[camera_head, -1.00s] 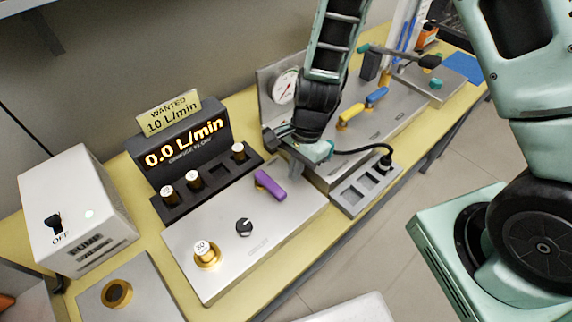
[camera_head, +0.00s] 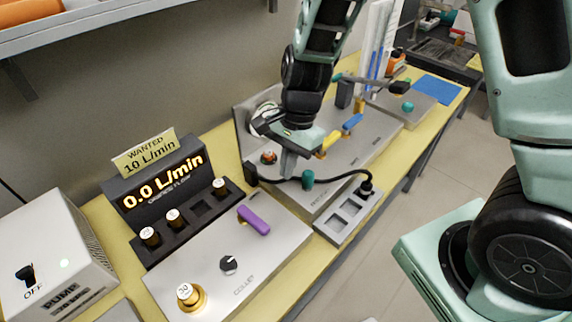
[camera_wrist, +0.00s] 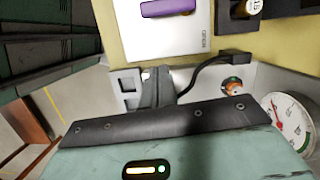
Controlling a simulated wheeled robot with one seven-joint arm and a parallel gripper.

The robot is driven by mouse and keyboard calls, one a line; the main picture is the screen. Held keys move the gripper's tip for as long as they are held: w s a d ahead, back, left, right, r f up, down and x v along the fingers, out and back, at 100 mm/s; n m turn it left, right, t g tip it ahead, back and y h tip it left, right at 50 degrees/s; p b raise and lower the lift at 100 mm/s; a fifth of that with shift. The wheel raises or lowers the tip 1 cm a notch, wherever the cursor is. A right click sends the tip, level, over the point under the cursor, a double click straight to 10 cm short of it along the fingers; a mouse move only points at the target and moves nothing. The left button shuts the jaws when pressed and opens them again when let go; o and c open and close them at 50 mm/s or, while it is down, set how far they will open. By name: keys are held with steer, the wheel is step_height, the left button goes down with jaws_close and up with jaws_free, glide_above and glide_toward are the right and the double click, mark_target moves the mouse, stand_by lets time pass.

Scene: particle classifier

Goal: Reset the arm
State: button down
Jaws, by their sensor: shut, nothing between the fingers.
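My gripper (camera_head: 288,163) is shut and empty. In the head view it hangs over the middle of the bench, above the metal panel with the gauge and near the black cable. In the wrist view its closed fingers (camera_wrist: 156,86) point down toward the bench, with the cable just beside them. My arm comes down from the top of the head view. Whether the fingertips touch anything below cannot be told.
A purple handle (camera_head: 254,220) and black knob (camera_head: 229,265) sit on the front panel. A display (camera_head: 165,184) reads 0.0 L/min. A white pump box (camera_head: 50,255) reads OFF. Yellow (camera_head: 329,143) and blue (camera_head: 352,124) handles stand behind my gripper. A socket strip (camera_head: 345,217) lies at the right edge.

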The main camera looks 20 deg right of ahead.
steer(key=s+a+r+n+h, duration=0.1)
steer(key=s+a+r+n, duration=0.1)
steer(key=s+r+n, duration=0.4)
steer(key=s+a+r+n+t, duration=0.1)
steer(key=s+a+r+n, duration=0.1)
steer(key=s+r+n, duration=0.4)
steer(key=s+n, duration=0.5)
steer(key=n, duration=0.3)
steer(key=shift+r+h, duration=0.15)
steer(key=shift+h, duration=0.25)
stand_by(2.2)
